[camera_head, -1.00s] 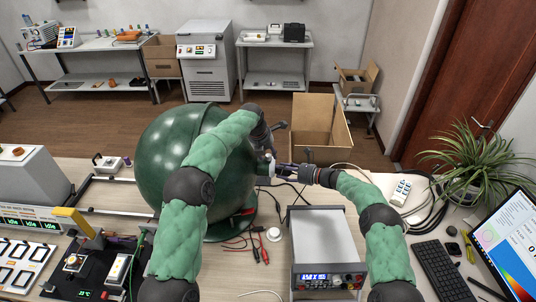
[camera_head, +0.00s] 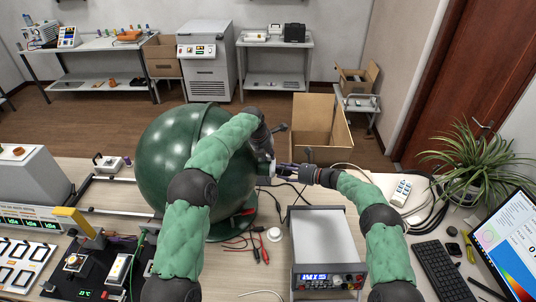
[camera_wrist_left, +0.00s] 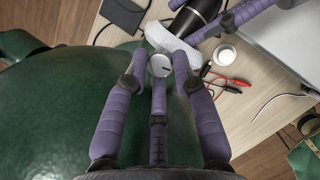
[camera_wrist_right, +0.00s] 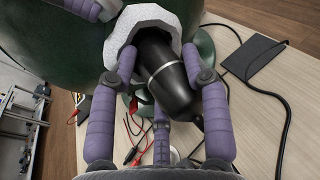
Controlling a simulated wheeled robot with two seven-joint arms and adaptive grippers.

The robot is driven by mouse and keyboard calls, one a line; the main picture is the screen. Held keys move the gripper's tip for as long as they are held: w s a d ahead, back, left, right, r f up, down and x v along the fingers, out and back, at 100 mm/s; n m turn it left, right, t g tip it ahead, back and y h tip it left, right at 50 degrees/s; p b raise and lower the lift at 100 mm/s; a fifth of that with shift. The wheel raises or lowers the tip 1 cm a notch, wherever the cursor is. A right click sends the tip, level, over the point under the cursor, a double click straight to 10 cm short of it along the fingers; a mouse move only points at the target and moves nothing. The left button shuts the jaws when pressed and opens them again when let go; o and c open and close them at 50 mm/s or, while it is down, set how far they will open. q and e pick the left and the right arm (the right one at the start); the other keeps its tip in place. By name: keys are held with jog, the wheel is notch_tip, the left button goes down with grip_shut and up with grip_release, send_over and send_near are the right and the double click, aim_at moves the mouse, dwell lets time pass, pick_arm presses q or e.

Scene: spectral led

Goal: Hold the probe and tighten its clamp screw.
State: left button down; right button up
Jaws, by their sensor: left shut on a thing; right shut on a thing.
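The black probe (camera_wrist_right: 165,70) with a pale ring runs into the white collar (camera_wrist_right: 119,31) of the large green sphere (camera_head: 160,150). My right gripper (camera_wrist_right: 157,60) is shut on the probe's body; the probe also shows in the left wrist view (camera_wrist_left: 192,20). A round silver clamp screw knob (camera_wrist_left: 160,66) with a dark mark sits beside the collar. My left gripper (camera_wrist_left: 160,62) is shut on this knob, its fingers on either side. In the head view, my left gripper (camera_head: 272,155) hides most of the knob, and my right gripper (camera_head: 288,171) hides most of the probe.
A bench power instrument (camera_head: 322,245) stands in front of my right gripper. Red and black clip leads (camera_head: 258,250) and a small white disc (camera_head: 274,234) lie beside it. A keyboard (camera_head: 440,270) and potted plant (camera_head: 470,170) are on the right.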

pick_arm(q)
jog(key=shift+s+d+m, duration=0.1)
jog(key=shift+d+m, duration=0.2)
jog(key=shift+d+f+m+g+h, duration=0.1)
jog(key=shift+m+g+h, duration=0.3)
jog(key=shift+m, duration=0.9)
jog(key=shift+f+m+g+h, duration=0.1)
jog(key=shift+m+g+h, duration=0.3)
jog(key=shift+m, duration=0.9)
jog(key=shift+f+m+g, duration=0.15)
jog(key=shift+m+g, duration=0.15)
jog(key=c, duration=1)
grip_release()
jog(key=shift+s+d, duration=0.1)
jog(key=shift+c, duration=0.2)
jog(key=shift+w+a+r, duration=0.2)
jog(key=shift+a+r, duration=0.05)
jog(key=shift+a, duration=0.05)
jog(key=shift+r+n, duration=0.1)
jog(key=shift+n, duration=0.3)
